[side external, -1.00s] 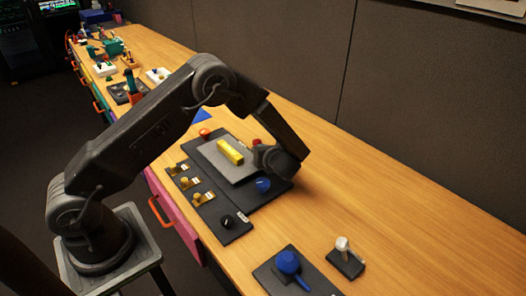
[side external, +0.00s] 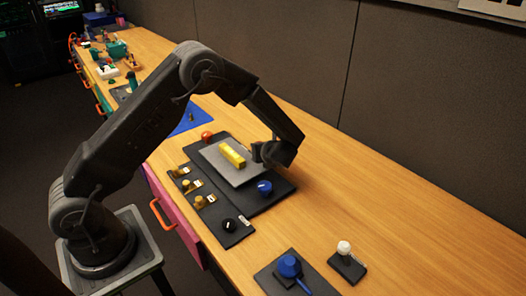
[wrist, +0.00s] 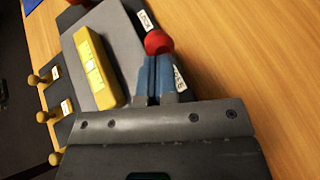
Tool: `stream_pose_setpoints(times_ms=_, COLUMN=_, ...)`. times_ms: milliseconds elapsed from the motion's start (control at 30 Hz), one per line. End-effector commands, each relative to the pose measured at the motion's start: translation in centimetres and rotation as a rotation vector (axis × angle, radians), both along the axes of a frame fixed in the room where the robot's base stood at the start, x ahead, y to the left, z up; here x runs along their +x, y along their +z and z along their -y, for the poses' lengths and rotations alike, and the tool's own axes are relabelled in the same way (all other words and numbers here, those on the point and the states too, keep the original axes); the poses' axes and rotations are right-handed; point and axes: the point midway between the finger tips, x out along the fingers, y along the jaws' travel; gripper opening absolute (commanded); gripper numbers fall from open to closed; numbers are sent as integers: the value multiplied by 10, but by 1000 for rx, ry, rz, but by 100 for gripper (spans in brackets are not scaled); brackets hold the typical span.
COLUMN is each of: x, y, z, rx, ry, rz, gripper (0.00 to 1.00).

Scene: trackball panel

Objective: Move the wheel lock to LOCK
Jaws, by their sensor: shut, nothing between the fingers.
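In the wrist view the wheel lock shows as a red ball knob (wrist: 158,42) at the edge of the grey raised plate. A white label (wrist: 145,20) that seems to read LOCK lies just beyond it. A second white label (wrist: 180,78), too small to read surely, lies on the near side, right of my fingers. My gripper (wrist: 154,62) is shut and empty, with its blue fingertips right at the near side of the red knob; I cannot tell whether they touch. In the side view my gripper (side external: 257,152) is at the plate's far edge and hides the knob.
A yellow bar (side external: 232,156) lies on the grey plate (side external: 217,161) beside my gripper. A blue knob (side external: 265,187), another red knob (side external: 207,136), several brass toggles (side external: 192,184) and a black knob (side external: 229,224) surround it.

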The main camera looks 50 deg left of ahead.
Motion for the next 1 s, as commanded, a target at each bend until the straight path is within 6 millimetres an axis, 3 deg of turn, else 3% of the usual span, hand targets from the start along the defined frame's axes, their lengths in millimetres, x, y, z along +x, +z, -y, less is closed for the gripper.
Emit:
stream_pose_setpoints(times_ms=733, x=-1, y=24, z=-54, rx=-584, ry=9, rz=7, gripper=0)
stream_pose_setpoints(times_ms=1000, x=0, y=25, z=-71, rx=-590, ry=1, rz=-1, gripper=0)
